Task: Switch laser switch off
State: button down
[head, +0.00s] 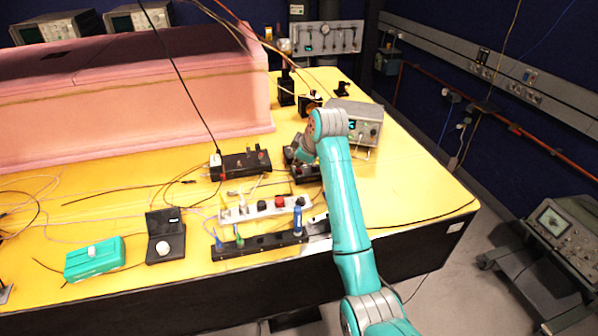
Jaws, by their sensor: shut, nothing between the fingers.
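No part is clearly labelled as the laser switch. A white power strip (262,208) with a red part (280,201) lies near the front of the yellow table. A black box (241,166) with small knobs sits behind it, to the left of my gripper. My gripper (296,158) is over the table behind the power strip, at the end of my teal arm. It looks shut and empty, but its fingertips are small and partly hidden. A dark box (307,174) is just below it; whether they touch I cannot tell.
A grey instrument (357,124) with a lit display stands close right of the wrist. A black rail (260,245) with upright tools lies at the front edge. A teal box (94,259) and black case (165,236) are left. Pink foam (130,100) fills the back. Cables cross the table.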

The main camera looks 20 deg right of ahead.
aim_at(299, 169)
jog(key=shift+f, duration=0.1)
dwell(0.5)
jog(key=shift+s+f, duration=0.1)
jog(key=shift+f, duration=0.2)
jog(key=shift+s+f, duration=0.25)
jog(key=shift+f, duration=0.5)
dwell(0.9)
jog(key=shift+d+r, duration=0.1)
jog(key=shift+r, duration=0.05)
jog(key=shift+w+r, duration=0.35)
jog(key=shift+r, duration=0.15)
jog(key=shift+r, duration=0.15)
jog(key=shift+w+r, duration=0.25)
jog(key=shift+r, duration=1)
jog(key=shift+w+r, duration=0.25)
jog(key=shift+r, duration=1)
